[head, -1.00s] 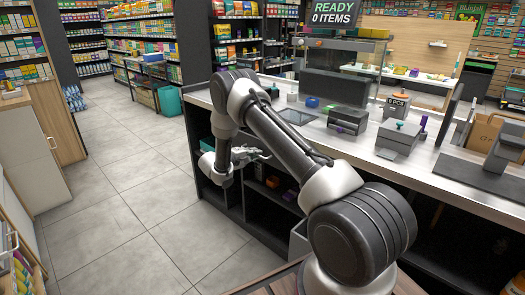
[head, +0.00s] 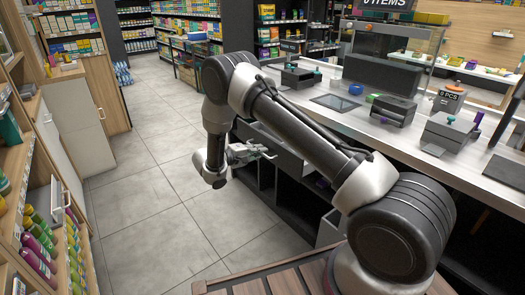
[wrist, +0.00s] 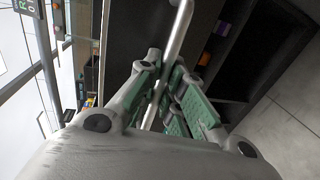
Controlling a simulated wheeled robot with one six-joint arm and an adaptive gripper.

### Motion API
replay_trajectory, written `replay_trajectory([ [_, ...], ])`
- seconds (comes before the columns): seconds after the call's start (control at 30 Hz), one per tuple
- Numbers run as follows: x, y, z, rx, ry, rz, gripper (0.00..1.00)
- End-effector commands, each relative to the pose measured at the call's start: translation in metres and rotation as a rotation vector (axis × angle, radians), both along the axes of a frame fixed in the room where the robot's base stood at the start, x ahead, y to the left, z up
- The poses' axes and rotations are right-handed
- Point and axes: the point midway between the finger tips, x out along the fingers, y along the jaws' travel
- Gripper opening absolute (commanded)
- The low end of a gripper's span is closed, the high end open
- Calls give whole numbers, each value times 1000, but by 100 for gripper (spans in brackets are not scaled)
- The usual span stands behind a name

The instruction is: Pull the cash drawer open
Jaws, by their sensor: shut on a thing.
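The cash drawer's dark front (head: 287,156) is under the edge of the counter in the head view. It also shows as a dark panel in the wrist view (wrist: 122,28). Its handle is a thin silver bar (wrist: 179,38) that runs down between my fingers in the wrist view. My gripper (head: 262,153) is shut on this handle, with the green finger pads (wrist: 163,95) on either side of it. How far the drawer stands out from the counter is hard to tell, as my arm covers part of it.
The counter top (head: 335,122) carries a card box, small machines and a blue roll (head: 356,89). Open dark shelves lie below the counter. Grey floor (head: 165,200) is free to the left. A shelf of bottles (head: 45,235) stands at the far left.

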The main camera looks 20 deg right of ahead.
Motion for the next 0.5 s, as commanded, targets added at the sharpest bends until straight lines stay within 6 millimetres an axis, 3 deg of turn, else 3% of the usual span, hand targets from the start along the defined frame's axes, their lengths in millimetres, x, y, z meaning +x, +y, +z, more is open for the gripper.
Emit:
replay_trajectory([
  [0.2,0,0,-1,1,1,-1,0],
  [0.23,0,0,-1,1,1,0,11],
  [0.33,0,0,-1,1,1,0,29],
  [0.5,0,0,0,1,0,0,32],
])
